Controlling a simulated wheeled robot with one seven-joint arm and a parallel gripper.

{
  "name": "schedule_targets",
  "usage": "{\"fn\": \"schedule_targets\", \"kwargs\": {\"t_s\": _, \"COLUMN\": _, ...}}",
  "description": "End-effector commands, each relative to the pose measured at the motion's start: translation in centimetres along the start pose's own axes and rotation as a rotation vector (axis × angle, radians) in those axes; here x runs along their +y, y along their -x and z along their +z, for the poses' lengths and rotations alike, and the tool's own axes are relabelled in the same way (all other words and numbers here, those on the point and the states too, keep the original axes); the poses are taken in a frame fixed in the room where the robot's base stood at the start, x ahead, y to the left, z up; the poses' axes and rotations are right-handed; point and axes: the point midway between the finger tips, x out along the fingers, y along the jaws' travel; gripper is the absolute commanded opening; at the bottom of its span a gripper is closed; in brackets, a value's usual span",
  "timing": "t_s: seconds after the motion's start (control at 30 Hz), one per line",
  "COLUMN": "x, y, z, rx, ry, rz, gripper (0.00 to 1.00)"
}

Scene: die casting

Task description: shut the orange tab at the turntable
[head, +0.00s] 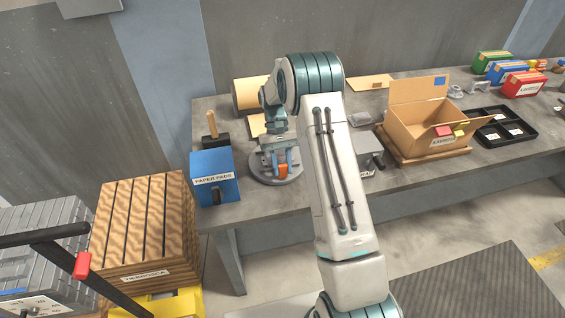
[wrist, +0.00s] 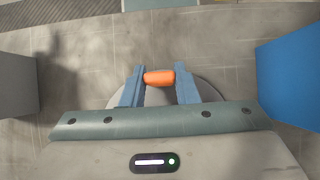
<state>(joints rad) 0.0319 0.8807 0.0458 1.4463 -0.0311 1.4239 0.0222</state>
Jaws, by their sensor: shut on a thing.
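The orange tab (head: 283,169) is at the grey round turntable (head: 262,179) on the workbench. In the wrist view the orange tab (wrist: 159,78) lies crosswise between the two blue fingers of my gripper (wrist: 160,79), with a finger at each end. The turntable's rim (wrist: 207,90) shows around the fingers. In the head view my gripper (head: 283,160) points down at the turntable, shut on the tab. What lies under the tab is hidden by the gripper body.
A blue box labelled paper pads (head: 214,178) stands close left of the turntable. A grey device (head: 367,149) stands to the right. An open cardboard box (head: 420,124) and a black tray (head: 497,126) are farther right. A slatted wooden crate (head: 144,225) stands at the lower left.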

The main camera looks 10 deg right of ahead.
Motion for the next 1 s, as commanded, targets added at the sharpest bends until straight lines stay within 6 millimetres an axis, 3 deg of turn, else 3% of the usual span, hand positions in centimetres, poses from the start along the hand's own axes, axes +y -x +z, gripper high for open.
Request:
{"fn": "schedule_targets", "kwargs": {"t_s": 0.3, "x": 0.0, "y": 0.2, "z": -0.2, "rx": -0.038, "ry": 0.000, "rz": 0.000, "gripper": 0.04}}
{"fn": "schedule_targets", "kwargs": {"t_s": 0.33, "x": 0.0, "y": 0.2, "z": -0.2, "rx": -0.038, "ry": 0.000, "rz": 0.000, "gripper": 0.33}}
{"fn": "schedule_targets", "kwargs": {"t_s": 0.4, "x": 0.0, "y": 0.2, "z": -0.2, "rx": -0.038, "ry": 0.000, "rz": 0.000, "gripper": 0.49}}
{"fn": "schedule_targets", "kwargs": {"t_s": 0.77, "x": 0.0, "y": 0.5, "z": -0.3, "rx": -0.038, "ry": 0.000, "rz": 0.000, "gripper": 0.49}}
{"fn": "schedule_targets", "kwargs": {"t_s": 1.0, "x": 0.0, "y": 3.9, "z": -0.6, "rx": -0.035, "ry": 0.000, "rz": 0.000, "gripper": 0.49}}
